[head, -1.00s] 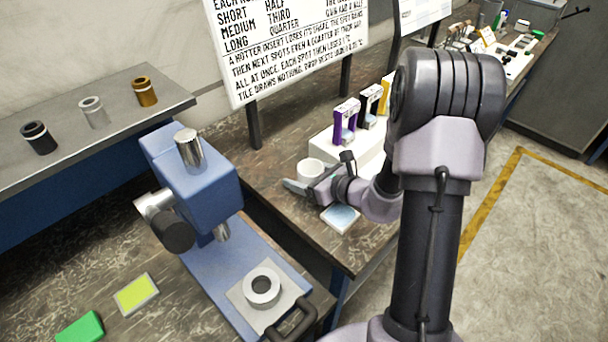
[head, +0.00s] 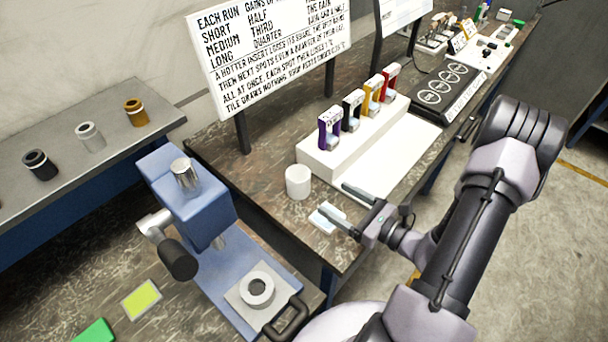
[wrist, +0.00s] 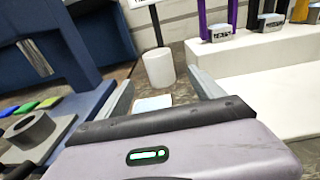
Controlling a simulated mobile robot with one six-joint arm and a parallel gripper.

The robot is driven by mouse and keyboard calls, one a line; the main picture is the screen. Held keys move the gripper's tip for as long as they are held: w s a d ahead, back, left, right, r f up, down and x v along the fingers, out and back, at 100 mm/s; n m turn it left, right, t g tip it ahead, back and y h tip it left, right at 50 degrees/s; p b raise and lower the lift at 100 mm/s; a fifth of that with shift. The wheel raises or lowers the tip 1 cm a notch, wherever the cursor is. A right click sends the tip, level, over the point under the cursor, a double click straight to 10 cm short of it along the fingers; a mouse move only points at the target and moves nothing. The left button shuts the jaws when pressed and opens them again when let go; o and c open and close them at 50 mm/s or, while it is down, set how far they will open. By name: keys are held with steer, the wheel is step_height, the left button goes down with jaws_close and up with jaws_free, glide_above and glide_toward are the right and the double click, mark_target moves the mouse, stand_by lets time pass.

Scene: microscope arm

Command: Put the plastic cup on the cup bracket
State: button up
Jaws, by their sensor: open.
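The white plastic cup (head: 298,182) stands upright on the brown bench, left of the white rack. In the wrist view the cup (wrist: 159,68) is straight ahead, beyond the fingertips. My gripper (head: 334,199) is open and empty, to the right of the cup and apart from it; its fingers also frame the wrist view (wrist: 160,82). A pale blue square pad (head: 327,218) lies on the bench by the lower finger. A grey ring (head: 257,291) sits on the blue microscope's stage. I cannot tell which part is the cup bracket.
The blue microscope (head: 187,205) stands at left centre. A white rack (head: 345,150) holds several coloured clips behind the gripper. A white sign (head: 268,55) stands at the back. Bare bench lies behind the cup.

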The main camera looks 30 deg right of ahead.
steer(key=shift+s+d+t, duration=0.15)
steer(key=shift+s+t, duration=0.25)
steer(key=shift+s, duration=0.05)
steer(key=shift+w+a, duration=0.25)
steer(key=shift+w, duration=0.05)
steer(key=b, duration=0.2)
glide_toward(290, 170)
steer(key=x, duration=0.3)
steer(key=shift+w+f, duration=0.1)
steer(key=shift+w, duration=0.3)
steer(key=x, duration=0.3)
steer(key=b+x, duration=0.1)
steer(key=x, duration=0.2)
steer(key=shift+a, duration=0.3)
steer(key=shift+w, duration=0.1)
steer(key=shift+d, duration=0.1)
steer(key=shift+c, duration=0.4)
